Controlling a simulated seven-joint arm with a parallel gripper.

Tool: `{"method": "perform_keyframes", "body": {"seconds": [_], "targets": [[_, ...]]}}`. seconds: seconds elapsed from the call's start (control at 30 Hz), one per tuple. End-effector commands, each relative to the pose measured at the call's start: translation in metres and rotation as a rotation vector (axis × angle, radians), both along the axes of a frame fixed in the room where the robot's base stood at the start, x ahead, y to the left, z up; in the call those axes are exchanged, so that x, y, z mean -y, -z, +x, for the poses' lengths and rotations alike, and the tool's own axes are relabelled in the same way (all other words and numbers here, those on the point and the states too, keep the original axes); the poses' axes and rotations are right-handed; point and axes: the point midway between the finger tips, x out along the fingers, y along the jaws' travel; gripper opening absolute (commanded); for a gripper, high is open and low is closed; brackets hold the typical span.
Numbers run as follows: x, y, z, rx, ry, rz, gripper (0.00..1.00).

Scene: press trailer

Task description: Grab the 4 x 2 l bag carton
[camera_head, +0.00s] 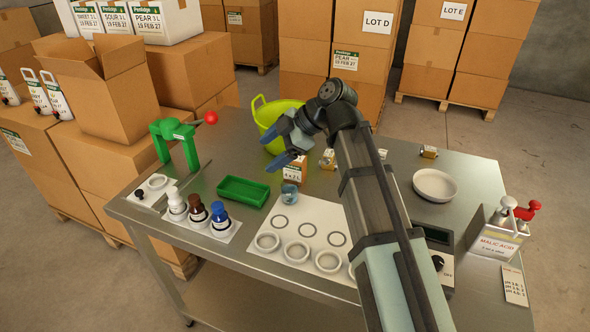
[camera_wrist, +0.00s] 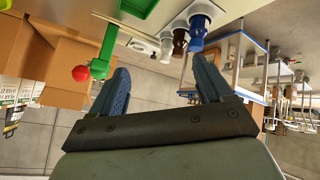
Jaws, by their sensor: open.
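The small brown 4 x 2 L carton (camera_head: 296,171) stands on the steel table, its white label facing the head camera. My gripper (camera_head: 273,149) is open and empty above and slightly left of the carton in the head view. Its blue fingers point left, and my wrist and fingers cover the carton's upper part. In the wrist view my open gripper (camera_wrist: 161,78) has nothing between its fingers, and I cannot make out the carton there.
A lime-green bucket (camera_head: 266,112) stands behind my gripper. A green press (camera_head: 176,137) with a red knob, a green tray (camera_head: 243,191) and several bottles (camera_head: 198,208) are to the left. A white dish (camera_head: 434,184) is to the right. A small blue-grey cup (camera_head: 290,195) stands in front of the carton.

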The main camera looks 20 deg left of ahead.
Motion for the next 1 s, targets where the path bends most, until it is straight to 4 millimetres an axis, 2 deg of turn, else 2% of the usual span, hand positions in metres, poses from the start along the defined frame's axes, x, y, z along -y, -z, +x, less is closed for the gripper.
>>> {"method": "perform_keyframes", "body": {"seconds": [0.03,0.1,0.3,0.4,0.5,0.67,1.0], "targets": [[0.004,0.0,0.021,-0.027,0.058,-0.047,0.79],[0.012,0.005,0.044,-0.065,0.147,-0.116,0.79],[0.032,0.02,0.105,-0.155,0.423,-0.302,0.79],[0.041,0.026,0.126,-0.184,0.537,-0.369,0.79],[0.047,0.029,0.138,-0.199,0.608,-0.407,0.79],[0.047,0.04,0.142,-0.206,0.642,-0.423,0.79],[0.025,0.091,0.14,-0.206,0.64,-0.422,0.79]]}}
